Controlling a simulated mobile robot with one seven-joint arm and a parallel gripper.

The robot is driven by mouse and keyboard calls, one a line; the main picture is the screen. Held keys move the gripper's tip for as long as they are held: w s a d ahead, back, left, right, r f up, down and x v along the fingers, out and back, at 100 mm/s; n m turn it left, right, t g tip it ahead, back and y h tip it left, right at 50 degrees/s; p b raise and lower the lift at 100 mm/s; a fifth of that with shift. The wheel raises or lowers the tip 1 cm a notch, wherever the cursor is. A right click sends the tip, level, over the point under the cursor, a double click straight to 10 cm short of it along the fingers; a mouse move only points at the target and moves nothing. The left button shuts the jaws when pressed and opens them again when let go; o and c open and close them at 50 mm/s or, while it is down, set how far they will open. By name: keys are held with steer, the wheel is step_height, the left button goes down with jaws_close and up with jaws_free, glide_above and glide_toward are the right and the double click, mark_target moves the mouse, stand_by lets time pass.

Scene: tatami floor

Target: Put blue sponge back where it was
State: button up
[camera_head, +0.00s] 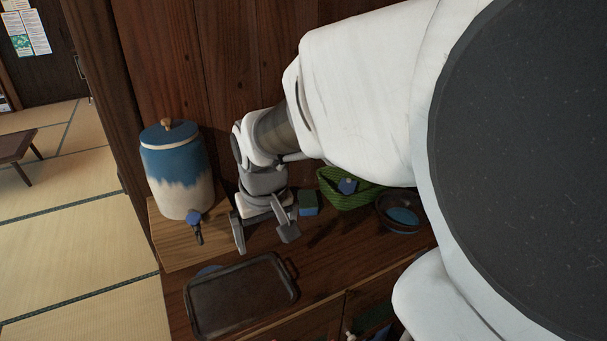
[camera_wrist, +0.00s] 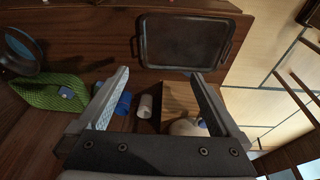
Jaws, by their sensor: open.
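A small block with blue and green faces (camera_head: 308,203), which looks like the blue sponge, stands on the wooden counter just right of my gripper in the head view. My gripper (camera_head: 265,243) points down over the counter, its fingers apart. In the wrist view my gripper (camera_wrist: 159,73) is open, with nothing held between the fingers. The basket (camera_wrist: 40,95) is left of the fingers in the wrist view.
A dark tray (camera_head: 240,295) lies at the counter's front. A blue-and-white dispenser (camera_head: 178,180) stands on a light board (camera_head: 180,245) at left. A dark bowl (camera_head: 383,222) is right of the basket.

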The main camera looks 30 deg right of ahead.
steer(key=s+a+r+n+t, duration=0.1)
steer(key=s+a+r+t, duration=0.1)
steer(key=s+r, duration=0.3)
steer(key=s+a+r+t, duration=0.1)
steer(key=s+a+r, duration=0.2)
steer(key=s, duration=0.4)
steer(key=shift+y, duration=0.4)
steer(key=r+p, duration=0.4)
steer(key=w+r+p, duration=0.1)
steer(key=p, duration=0.1)
steer(key=shift+d+r+p, duration=0.25)
steer(key=shift+r+p, duration=0.05)
steer(key=shift+r, duration=0.1)
